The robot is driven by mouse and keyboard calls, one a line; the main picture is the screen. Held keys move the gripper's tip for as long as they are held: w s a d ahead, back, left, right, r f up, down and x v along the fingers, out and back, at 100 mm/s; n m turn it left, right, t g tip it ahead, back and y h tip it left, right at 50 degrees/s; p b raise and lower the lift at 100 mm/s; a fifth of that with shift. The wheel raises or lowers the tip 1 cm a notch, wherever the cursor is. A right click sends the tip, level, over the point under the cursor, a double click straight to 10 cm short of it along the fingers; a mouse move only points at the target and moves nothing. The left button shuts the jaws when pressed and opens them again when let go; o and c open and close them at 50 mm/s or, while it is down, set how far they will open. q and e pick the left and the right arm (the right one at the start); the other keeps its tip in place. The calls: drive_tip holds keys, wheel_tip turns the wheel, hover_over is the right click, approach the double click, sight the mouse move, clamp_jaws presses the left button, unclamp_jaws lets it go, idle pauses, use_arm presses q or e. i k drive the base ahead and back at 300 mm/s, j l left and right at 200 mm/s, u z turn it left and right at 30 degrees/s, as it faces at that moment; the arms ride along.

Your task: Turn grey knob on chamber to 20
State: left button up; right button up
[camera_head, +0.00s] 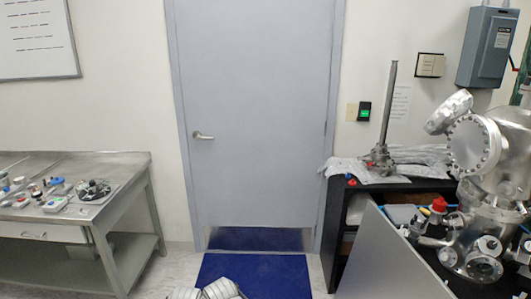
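The steel vacuum chamber (480,205) stands at the right edge, with round bolted flanges and several ports. A red knob (439,205) sits on its left side. Just below and left of it is a small grey, knob-like part (418,226). Round fittings with pale faces (488,245) are lower on the chamber. I cannot tell for sure which part is the grey knob, and no number or scale is readable at this size.
A grey panel (395,262) stands in front of the chamber, beside a black shelf (345,225) bearing a metal post (387,110). A steel bench (125,165) with small parts is at left. A closed door (255,130) and blue mat (255,271) are in the middle.

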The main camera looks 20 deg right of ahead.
sight(445, 257)
drive_tip(key=i+z, duration=0.5)
drive_tip(key=i+j+z, duration=0.1)
drive_tip(key=i+z, duration=0.2)
drive_tip(key=z, duration=0.2)
drive_tip(key=i+j+z, duration=0.3)
drive_tip(key=z, duration=0.2)
drive_tip(key=i+j+z, duration=0.6)
drive_tip(key=z, duration=0.25)
drive_tip(key=j+z, duration=0.4)
drive_tip(key=i+j+z, duration=0.15)
drive_tip(key=z, duration=0.25)
drive_tip(key=j+z, duration=0.7)
drive_tip(key=z, duration=0.15)
